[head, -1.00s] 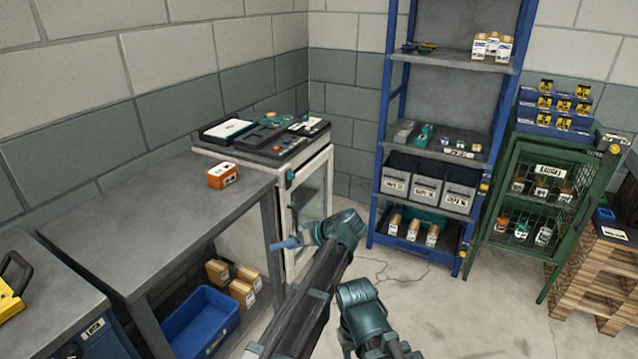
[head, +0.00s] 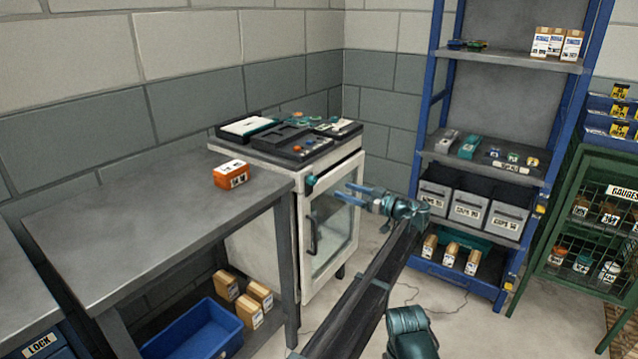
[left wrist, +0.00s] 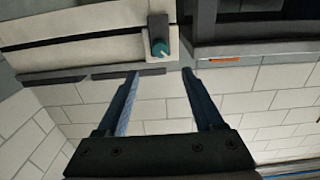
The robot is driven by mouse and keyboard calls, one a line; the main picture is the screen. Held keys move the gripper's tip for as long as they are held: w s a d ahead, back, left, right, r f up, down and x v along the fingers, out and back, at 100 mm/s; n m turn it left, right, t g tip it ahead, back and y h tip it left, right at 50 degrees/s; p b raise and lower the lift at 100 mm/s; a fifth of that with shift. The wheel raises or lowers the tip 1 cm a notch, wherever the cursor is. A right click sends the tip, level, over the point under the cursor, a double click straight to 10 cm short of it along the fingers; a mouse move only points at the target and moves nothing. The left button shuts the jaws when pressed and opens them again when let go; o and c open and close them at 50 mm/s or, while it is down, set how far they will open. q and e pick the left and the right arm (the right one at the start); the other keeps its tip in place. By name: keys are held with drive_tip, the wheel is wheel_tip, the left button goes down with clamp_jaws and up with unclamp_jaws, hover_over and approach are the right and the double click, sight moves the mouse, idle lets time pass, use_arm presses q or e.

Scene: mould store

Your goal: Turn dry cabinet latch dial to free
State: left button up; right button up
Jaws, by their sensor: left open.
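The dry cabinet (head: 298,245) is a white box with a glass door, standing at the right end of the grey bench. Its latch dial (head: 309,182) is a small teal knob at the upper left of the door front. My left gripper (head: 343,194) is open and empty, in front of the cabinet and right of the dial. In the left wrist view the dial lies beyond the gap between the fingertips (left wrist: 160,74), apart from them. My right gripper is out of view.
A dark door handle (head: 313,234) stands out below the dial. A tray of tools (head: 290,143) lies on the cabinet top. An orange box (head: 231,174) sits on the bench (head: 130,215). A blue shelf rack (head: 425,110) stands to the right.

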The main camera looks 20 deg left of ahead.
sight(315, 180)
use_arm(q)
drive_tip(key=x, duration=1.1)
drive_tip(key=shift+a, duration=0.35)
clamp_jaws()
